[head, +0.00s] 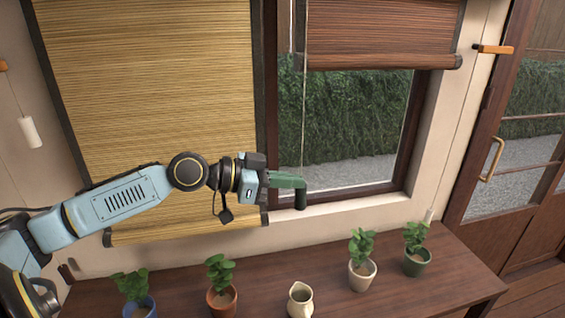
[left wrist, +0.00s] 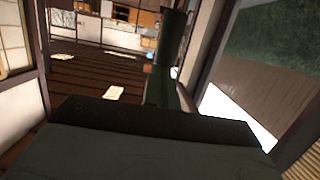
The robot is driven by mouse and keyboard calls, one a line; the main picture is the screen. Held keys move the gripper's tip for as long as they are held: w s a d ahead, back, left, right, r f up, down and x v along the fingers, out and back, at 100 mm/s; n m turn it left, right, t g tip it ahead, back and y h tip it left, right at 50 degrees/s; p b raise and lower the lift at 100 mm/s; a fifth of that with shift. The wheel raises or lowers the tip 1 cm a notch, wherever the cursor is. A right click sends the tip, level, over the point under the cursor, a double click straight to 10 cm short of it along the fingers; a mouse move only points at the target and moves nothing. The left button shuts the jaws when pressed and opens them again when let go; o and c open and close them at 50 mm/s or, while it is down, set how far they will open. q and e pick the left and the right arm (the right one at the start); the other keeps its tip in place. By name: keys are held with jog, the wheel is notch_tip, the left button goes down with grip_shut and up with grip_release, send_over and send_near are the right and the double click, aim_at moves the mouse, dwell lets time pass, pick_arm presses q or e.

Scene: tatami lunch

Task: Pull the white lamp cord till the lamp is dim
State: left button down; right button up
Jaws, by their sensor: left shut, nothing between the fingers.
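A white cylindrical pull (head: 30,132) hangs on a thin cord at the far left of the head view. A smaller white pull (head: 429,215) hangs by the right window post. I cannot tell for certain which is the lamp cord; no lamp shows. My left gripper (head: 302,183) is shut and empty in front of the window, far from the left pull and left of the small one. Its green fingers overlap a dark cylindrical pull (head: 300,199) on the thin window cord (head: 304,120); contact cannot be told. My right gripper is out of view.
A wooden table (head: 330,291) below holds several potted plants, including one in a white pot (head: 361,275), and a cream jug (head: 300,301). A straw blind (head: 150,90) hangs left, a brown blind (head: 380,30) right. A wooden peg (head: 493,49) juts out at upper right.

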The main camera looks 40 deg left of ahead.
pick_arm(q)
jog(key=s+a+r, duration=0.6)
jog(key=s, duration=0.1)
jog(key=shift+s+a+r, duration=0.15)
jog(key=shift+s+r, duration=0.05)
jog(key=shift+s, duration=0.05)
dwell(0.5)
dwell(1.7)
